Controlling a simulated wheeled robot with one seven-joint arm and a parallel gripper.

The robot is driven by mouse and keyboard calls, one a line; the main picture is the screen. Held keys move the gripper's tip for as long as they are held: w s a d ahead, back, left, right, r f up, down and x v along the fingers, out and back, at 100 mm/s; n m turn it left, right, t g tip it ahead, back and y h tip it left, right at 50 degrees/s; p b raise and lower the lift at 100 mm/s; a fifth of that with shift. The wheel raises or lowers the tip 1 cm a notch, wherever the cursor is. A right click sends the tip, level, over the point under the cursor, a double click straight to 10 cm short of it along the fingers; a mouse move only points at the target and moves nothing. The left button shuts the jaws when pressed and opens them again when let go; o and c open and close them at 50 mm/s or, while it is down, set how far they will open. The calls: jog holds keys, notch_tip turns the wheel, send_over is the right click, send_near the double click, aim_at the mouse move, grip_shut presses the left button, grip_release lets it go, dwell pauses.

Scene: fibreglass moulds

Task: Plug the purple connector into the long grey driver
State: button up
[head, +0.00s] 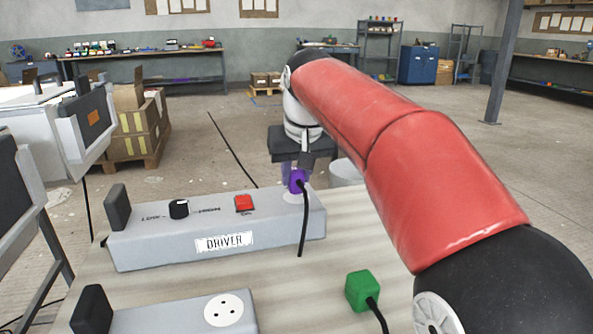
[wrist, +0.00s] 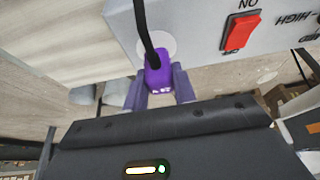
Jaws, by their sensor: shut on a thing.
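The long grey driver (head: 150,248) lies on the bench, labelled DRIVER, with a black knob and a red switch. The switch also shows on the driver in the wrist view (wrist: 215,50). My gripper (head: 297,176) is over the driver's right end, shut on the purple connector (head: 297,183). In the wrist view the connector (wrist: 158,62) sits between the two fingers, its black cable trailing away. A white round socket (wrist: 172,44) on the driver shows right behind the connector, partly covered. I cannot tell whether the connector is seated in it or just above it.
A second grey unit (head: 165,322) with an open white three-hole socket (head: 223,310) lies at the front left. A green connector (head: 362,290) with a black cable stands on the bench (head: 300,290) at right. My red arm covers the right side.

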aim_at(298, 170)
jog(key=shift+f+b, duration=0.4)
jog(key=shift+f, duration=0.2)
jog(key=o, duration=1)
jog(key=p+v, duration=0.1)
jog(key=v, duration=0.6)
jog(key=shift+s+d+r+p, duration=0.1)
jog(key=shift+s+r+p, duration=0.1)
jog(key=shift+r+p, duration=0.2)
